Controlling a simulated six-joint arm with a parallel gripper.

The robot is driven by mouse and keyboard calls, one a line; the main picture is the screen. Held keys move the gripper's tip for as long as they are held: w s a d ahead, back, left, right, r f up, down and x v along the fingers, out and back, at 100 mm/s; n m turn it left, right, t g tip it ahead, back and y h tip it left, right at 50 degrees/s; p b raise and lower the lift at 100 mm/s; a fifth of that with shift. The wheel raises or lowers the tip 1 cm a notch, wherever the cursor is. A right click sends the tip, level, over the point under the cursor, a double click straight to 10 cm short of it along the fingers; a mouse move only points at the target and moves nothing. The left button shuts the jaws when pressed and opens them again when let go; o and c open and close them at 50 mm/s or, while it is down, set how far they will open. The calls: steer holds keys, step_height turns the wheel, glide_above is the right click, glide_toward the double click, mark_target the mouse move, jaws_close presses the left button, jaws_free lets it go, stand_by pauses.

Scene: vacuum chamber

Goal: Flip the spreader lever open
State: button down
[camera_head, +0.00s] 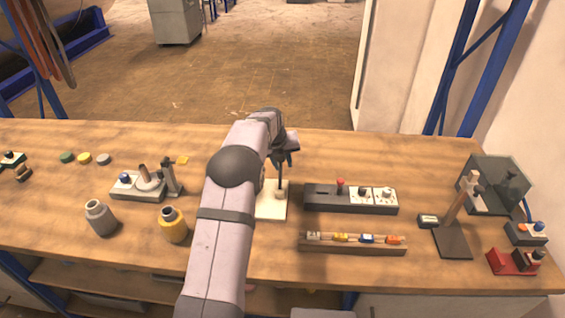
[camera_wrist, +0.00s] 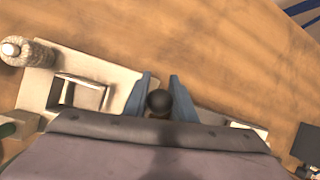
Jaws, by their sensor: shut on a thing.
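My gripper (camera_head: 282,160) is over a white base plate (camera_head: 271,212) near the middle of the bench. In the wrist view its two blue fingers (camera_wrist: 160,93) are shut on a round black knob (camera_wrist: 158,101), apparently the top of the spreader lever. Below the gripper in the head view, a thin dark post (camera_head: 280,186) rises from the plate. The wrist view also shows the plate (camera_wrist: 36,88), with a metal loop bracket (camera_wrist: 82,88) and a grey knurled cylinder (camera_wrist: 28,52) on it. My arm hides the plate's left part in the head view.
Right of the plate are a dark control box (camera_head: 322,197) with a red-knobbed lever and a wooden rack (camera_head: 350,249) of small coloured parts. Left are a yellow bottle (camera_head: 173,226) and a grey bottle (camera_head: 100,218). The bench behind the gripper is clear.

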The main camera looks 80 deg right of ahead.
mark_target(281, 181)
steer(key=shift+a+h+b, duration=0.15)
steer(key=shift+h+b, duration=0.15)
steer(key=shift+b, duration=1.2)
steer(key=h+b, duration=0.1)
steer(key=b, duration=0.3)
steer(key=shift+a+b, duration=0.3)
steer(key=shift+a, duration=0.05)
steer(key=a+h+b, duration=0.1)
steer(key=h+b, duration=0.1)
steer(key=b, duration=0.5)
steer(key=a+r+h+b, duration=0.1)
steer(key=b, duration=0.6)
steer(key=shift+a+r+h, duration=0.1)
steer(key=shift+a+h, duration=0.1)
steer(key=shift+h, duration=0.2)
steer(key=a+h+b, duration=0.1)
steer(key=b, duration=0.4)
steer(key=a+h+b, duration=0.1)
steer(key=b, duration=0.5)
steer(key=shift+r+h, duration=0.2)
steer(key=shift+h, duration=0.1)
steer(key=a+h+b, duration=0.1)
steer(key=b, duration=0.5)
steer(key=shift+a+r+h, duration=0.15)
steer(key=shift+r+h, duration=0.05)
steer(key=shift+h, duration=0.2)
steer(key=shift+a+r+m+b, duration=0.2)
steer(key=shift+m+b, duration=0.1)
steer(key=shift+b, duration=0.55)
